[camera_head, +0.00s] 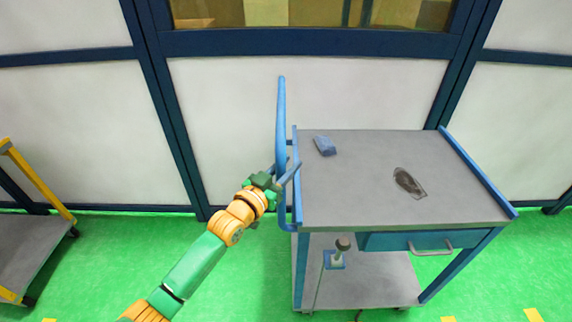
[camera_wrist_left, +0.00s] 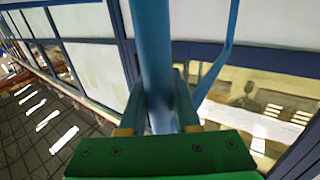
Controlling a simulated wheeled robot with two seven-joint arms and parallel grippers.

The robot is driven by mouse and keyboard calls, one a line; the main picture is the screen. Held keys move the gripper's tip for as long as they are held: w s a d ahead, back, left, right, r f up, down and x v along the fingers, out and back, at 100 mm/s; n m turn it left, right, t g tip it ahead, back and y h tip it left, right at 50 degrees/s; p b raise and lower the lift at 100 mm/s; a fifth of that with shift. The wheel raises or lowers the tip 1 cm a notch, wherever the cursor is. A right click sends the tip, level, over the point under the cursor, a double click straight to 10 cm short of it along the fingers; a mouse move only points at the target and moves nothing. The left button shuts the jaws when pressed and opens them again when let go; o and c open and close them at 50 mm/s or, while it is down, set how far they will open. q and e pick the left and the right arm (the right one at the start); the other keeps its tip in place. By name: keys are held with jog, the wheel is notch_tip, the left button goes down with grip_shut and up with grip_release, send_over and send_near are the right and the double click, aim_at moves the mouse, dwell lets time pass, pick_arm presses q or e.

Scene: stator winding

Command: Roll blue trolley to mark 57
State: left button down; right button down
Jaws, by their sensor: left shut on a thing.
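The blue trolley (camera_head: 360,200) stands right of centre in the head view, with a grey top, blue side rails and a drawer under the top. Its upright blue handle bar (camera_head: 281,120) is on its left side. My left gripper (camera_head: 284,175) is shut on this handle. In the left wrist view the blue bar (camera_wrist_left: 155,60) runs between the two fingers of the left gripper (camera_wrist_left: 158,120). My right gripper is not in view. No mark with the number 57 can be read.
A blue block (camera_head: 325,146) and a dark flat item (camera_head: 409,183) lie on the trolley top. A yellow-framed cart (camera_head: 38,245) stands at the left edge. A white panelled wall (camera_head: 230,110) is close behind. Green floor (camera_head: 110,260) is clear between the carts; yellow marks (camera_head: 533,314) show at lower right.

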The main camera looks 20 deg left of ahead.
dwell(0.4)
pick_arm(q)
jog(key=c, duration=0.6)
grip_release()
jog(key=shift+a, duration=0.25)
jog(key=v, duration=0.7)
